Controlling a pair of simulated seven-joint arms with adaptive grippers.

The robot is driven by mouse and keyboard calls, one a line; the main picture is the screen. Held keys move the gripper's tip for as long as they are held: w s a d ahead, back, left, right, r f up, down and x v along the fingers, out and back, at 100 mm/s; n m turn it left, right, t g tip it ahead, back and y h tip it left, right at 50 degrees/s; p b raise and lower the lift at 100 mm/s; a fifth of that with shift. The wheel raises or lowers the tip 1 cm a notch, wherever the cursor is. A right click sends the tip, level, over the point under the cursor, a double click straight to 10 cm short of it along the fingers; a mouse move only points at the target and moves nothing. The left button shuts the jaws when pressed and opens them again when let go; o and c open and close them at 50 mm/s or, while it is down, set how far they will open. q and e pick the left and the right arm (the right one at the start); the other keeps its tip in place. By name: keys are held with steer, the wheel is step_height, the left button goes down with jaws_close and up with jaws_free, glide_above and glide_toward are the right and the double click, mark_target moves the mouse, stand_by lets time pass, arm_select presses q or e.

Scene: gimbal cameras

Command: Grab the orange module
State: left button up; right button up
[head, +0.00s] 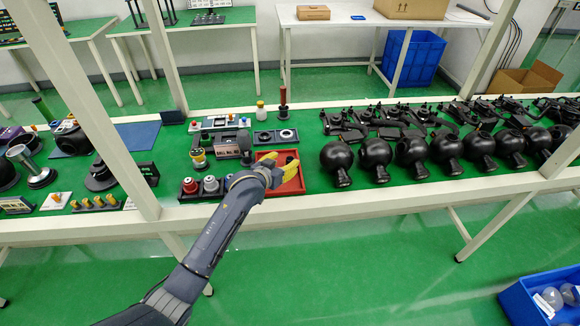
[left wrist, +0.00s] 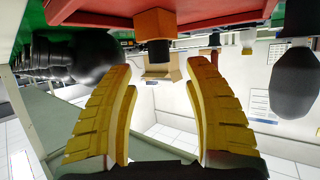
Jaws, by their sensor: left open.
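My left gripper (head: 280,168) reaches over the red tray (head: 298,183) on the green bench. Its yellow fingers are apart, with nothing between them, and they also show in the left wrist view (left wrist: 163,68). The left wrist view appears upside down. There the orange module (left wrist: 154,22) is a small block with a dark round end, at the red tray (left wrist: 215,17), just beyond the fingertips. In the head view the fingers largely hide the module; a dark part (head: 291,160) shows beside them. My right gripper is not in view.
Several black ball-shaped units (head: 336,158) stand in a row right of the tray. Small jars (head: 210,184) stand close on its left, and a dark two-hole plate (head: 286,136) lies behind it. White frame posts (head: 128,165) rise along the bench front.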

mark_target(289, 159)
arm_select(q)
steer(key=shift+x, duration=2.55)
steer(key=shift+r, duration=0.1)
jaws_close()
